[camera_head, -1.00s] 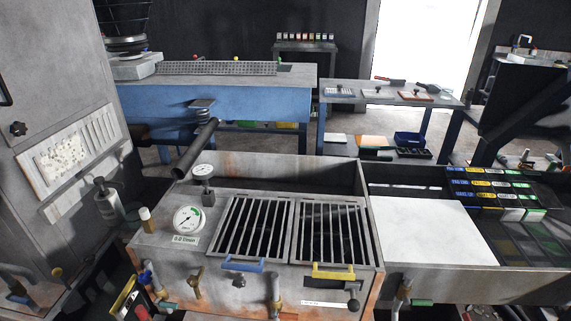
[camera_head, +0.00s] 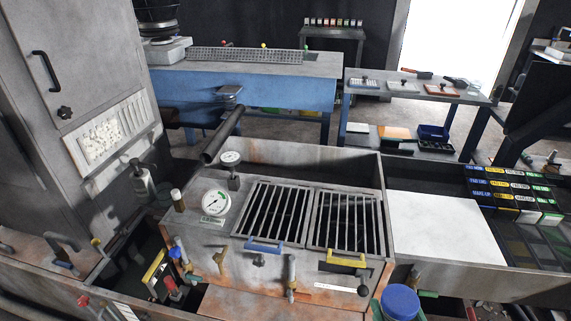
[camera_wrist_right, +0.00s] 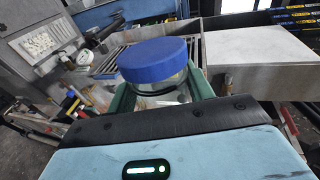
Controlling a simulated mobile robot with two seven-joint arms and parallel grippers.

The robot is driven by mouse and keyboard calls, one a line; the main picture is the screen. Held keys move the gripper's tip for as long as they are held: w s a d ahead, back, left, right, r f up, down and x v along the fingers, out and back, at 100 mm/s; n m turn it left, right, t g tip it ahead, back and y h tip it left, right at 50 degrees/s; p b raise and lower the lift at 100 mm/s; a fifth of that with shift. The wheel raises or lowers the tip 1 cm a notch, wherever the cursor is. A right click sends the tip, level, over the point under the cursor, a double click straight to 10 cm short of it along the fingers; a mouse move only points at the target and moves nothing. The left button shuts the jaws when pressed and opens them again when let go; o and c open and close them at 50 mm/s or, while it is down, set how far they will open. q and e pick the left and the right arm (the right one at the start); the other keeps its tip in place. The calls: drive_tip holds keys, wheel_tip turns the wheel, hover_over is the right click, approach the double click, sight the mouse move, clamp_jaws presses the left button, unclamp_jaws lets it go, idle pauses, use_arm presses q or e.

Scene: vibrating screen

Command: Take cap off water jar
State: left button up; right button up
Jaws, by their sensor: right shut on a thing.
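The water jar (camera_wrist_right: 172,92) is clear and has a wide blue cap (camera_wrist_right: 155,58) on its top. In the wrist view it stands between the green fingers of my right gripper (camera_wrist_right: 163,95), which are shut on the jar body below the cap. In the head view the blue cap (camera_head: 400,301) shows at the bottom edge, with green finger parts of my right gripper (camera_head: 399,315) beside it. The lower jar is hidden there. My left gripper is not in view.
A grey metal machine with two barred grates (camera_head: 308,217) and a pressure gauge (camera_head: 215,203) stands in front. A white flat panel (camera_head: 445,228) lies to its right, near rows of labelled boxes (camera_head: 510,185). A blue bench (camera_head: 240,90) stands behind.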

sight(400, 297)
drive_tip(key=shift+t, duration=0.7)
drive_tip(key=r, duration=0.2)
drive_tip(key=r+p, duration=0.1)
drive_tip(key=r, duration=0.1)
drive_tip(key=w+r+p, duration=0.1)
drive_tip(key=r, duration=0.2)
drive_tip(key=shift+r, duration=0.3)
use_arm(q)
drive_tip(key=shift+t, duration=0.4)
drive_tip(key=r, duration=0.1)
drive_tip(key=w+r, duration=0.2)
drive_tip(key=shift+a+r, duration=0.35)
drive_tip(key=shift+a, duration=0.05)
use_arm(e)
drive_tip(key=shift+f, duration=0.1)
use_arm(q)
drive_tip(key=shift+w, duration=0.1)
use_arm(e)
drive_tip(key=w+a+n+g+y, duration=0.2)
drive_tip(key=w+a+n+y, duration=0.1)
drive_tip(key=a, duration=0.5)
drive_tip(key=w+a+r+n+g+y, duration=0.1)
drive_tip(key=w+a+n+g+y, duration=0.1)
drive_tip(key=a+n+y, duration=0.3)
drive_tip(key=shift+w+a+y, duration=0.45)
drive_tip(key=shift+a+y, duration=0.95)
drive_tip(key=shift+y, duration=0.4)
